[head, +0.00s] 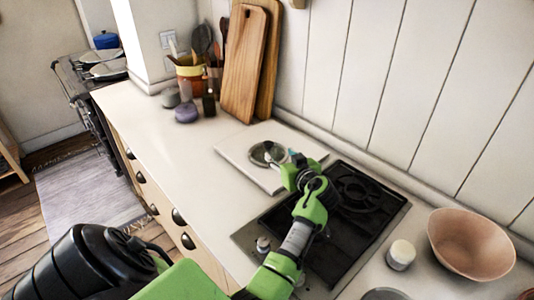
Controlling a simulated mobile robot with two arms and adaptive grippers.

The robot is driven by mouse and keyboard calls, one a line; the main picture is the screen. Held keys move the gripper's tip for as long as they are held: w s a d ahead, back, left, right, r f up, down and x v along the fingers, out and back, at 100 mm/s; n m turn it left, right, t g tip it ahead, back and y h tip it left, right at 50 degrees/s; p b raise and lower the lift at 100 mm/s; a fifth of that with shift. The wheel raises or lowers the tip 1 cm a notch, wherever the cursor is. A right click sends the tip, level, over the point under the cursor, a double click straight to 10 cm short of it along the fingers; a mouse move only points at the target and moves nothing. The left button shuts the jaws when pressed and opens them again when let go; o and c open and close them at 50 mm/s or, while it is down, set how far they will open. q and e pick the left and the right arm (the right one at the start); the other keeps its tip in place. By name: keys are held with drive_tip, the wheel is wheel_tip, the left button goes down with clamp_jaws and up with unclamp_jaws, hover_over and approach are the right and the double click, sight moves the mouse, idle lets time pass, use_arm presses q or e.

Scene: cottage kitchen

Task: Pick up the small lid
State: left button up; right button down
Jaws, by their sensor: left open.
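The small lid (262,153), round with a dark glassy face and a pale rim, lies on a white board (236,149) on the counter. My left gripper (284,156) is just right of the lid, with its fingertips over or beside the lid's right edge. It is open. Its fingers are small in view, and I cannot tell whether they touch the lid. The gripper hides part of the lid's right side and of the board. My right gripper is not in view.
A black gas hob (356,193) lies right of the board. A white jar (401,254) and a pinkish bowl (470,245) stand farther right. Wooden cutting boards (244,65) lean on the wall behind. A utensil pot (190,72) and a purple item (186,112) stand left. The counter's front-left is clear.

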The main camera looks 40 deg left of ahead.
sight(270, 146)
use_arm(q)
drive_tip(key=x, duration=0.4)
drive_tip(key=shift+w+a+f+b, duration=0.1)
drive_tip(key=shift+a+f+b, duration=0.1)
drive_tip(key=shift+b, duration=0.15)
drive_tip(key=shift+w+a+f, duration=0.15)
drive_tip(key=shift+w+a, duration=0.05)
drive_tip(key=shift+a, duration=0.1)
drive_tip(key=shift+w+a, duration=0.1)
drive_tip(key=shift+a, duration=0.15)
drive_tip(key=b+x, duration=0.2)
drive_tip(key=x, duration=0.3)
drive_tip(key=shift+f, duration=0.1)
drive_tip(key=shift+d, duration=0.1)
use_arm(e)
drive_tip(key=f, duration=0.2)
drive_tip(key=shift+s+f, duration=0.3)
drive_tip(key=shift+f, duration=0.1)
use_arm(q)
drive_tip(key=c, duration=1.3)
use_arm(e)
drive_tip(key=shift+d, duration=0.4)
